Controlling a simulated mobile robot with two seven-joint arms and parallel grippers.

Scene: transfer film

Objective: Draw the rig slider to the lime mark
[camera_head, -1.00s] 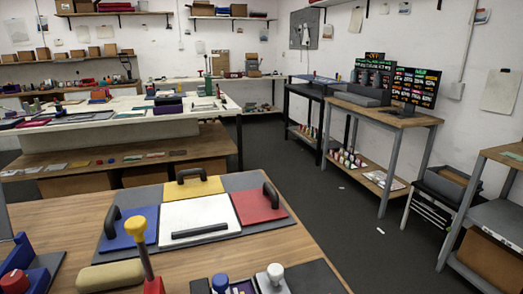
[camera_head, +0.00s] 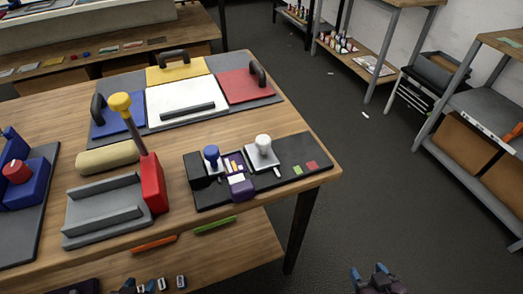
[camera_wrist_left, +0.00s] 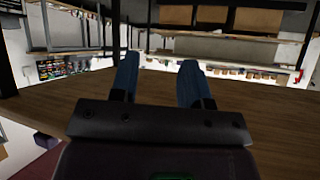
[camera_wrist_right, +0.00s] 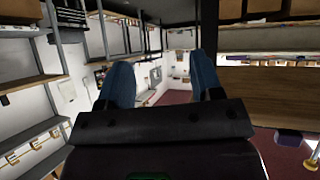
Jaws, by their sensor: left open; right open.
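The rig is a dark base (camera_head: 215,199) at the table's right front edge. On it stand a blue-knobbed part (camera_head: 212,155), a white-knobbed part on a light plate (camera_head: 264,147) and a purple block (camera_head: 241,187). I cannot tell for sure which part is the slider. My left gripper (camera_head: 150,287) is open and empty at the bottom edge, below the rig. My right gripper (camera_head: 376,272) is open and empty, off the table to the right.
A grey channelled block (camera_head: 103,213) with a red post and yellow-knobbed lever (camera_head: 122,106) stands left of the rig. Behind are a tan roll (camera_head: 107,157) and a board with coloured panels (camera_head: 185,102).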

